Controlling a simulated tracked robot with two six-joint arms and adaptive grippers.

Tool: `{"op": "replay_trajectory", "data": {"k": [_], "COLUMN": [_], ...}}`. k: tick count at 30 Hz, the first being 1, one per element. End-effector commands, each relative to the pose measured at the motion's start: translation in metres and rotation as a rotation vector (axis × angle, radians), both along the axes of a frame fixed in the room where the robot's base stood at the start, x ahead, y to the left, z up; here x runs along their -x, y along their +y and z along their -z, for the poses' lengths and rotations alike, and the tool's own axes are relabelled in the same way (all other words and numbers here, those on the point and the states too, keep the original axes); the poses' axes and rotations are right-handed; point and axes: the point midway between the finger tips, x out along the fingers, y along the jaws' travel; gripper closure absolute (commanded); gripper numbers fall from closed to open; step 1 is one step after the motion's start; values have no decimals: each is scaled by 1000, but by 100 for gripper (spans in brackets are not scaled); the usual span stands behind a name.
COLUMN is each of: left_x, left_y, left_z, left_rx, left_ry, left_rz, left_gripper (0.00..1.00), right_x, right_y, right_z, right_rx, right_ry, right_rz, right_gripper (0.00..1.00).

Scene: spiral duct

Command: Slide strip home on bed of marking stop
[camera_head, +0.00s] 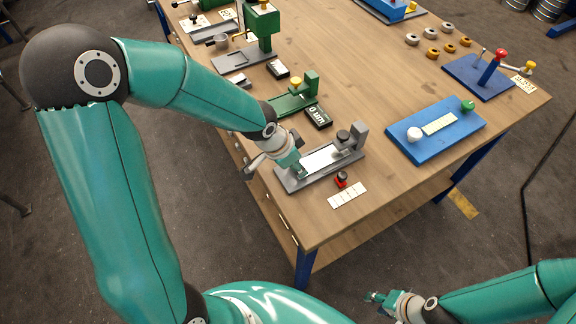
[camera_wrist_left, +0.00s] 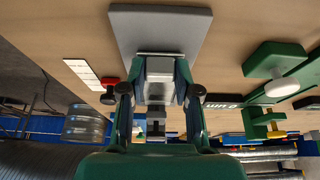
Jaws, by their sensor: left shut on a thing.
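The marking stop (camera_head: 358,135) is a grey fixture on a long flat base near the table's front corner, with an upright block at its right end. The bright metal strip (camera_head: 322,158) lies along its bed. My left gripper (camera_head: 297,168) is at the left end of the bed, shut on the strip, with its fingertips partly hidden. In the left wrist view, the fingers (camera_wrist_left: 158,85) close around a grey piece above the grey base (camera_wrist_left: 160,28). My right gripper (camera_head: 377,299) is empty, beyond the table's front edge, and its small fingers look apart.
A red-and-black stamp (camera_head: 341,180) and a white marked card (camera_head: 347,195) lie in front of the fixture. A black display box (camera_head: 318,117) and green fixture (camera_head: 293,101) stand behind. A blue board (camera_head: 412,148) lies to the right, with bare wood between.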

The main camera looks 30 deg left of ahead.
Motion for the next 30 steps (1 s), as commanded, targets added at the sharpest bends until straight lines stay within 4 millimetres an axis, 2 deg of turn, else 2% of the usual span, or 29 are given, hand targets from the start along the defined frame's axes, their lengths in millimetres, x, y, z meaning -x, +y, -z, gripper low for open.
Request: {"op": "replay_trajectory", "data": {"k": [22, 23, 28, 30], "left_x": [-6, -6, -6, -6], "left_y": [-4, -4, -4, -3], "left_z": [1, 1, 1, 1], "left_rx": [0, 0, 0, 0], "left_ry": [0, 0, 0, 0], "left_rz": [0, 0, -1, -1], "left_gripper": [100, 67, 39, 39], "right_x": [0, 0, 0, 0], "right_y": [0, 0, 0, 0], "right_z": [4, 4, 3, 3], "right_rx": [0, 0, 0, 0], "right_ry": [0, 0, 0, 0], "right_rz": [0, 0, 0, 0], "right_gripper": [60, 60, 60, 60]}}
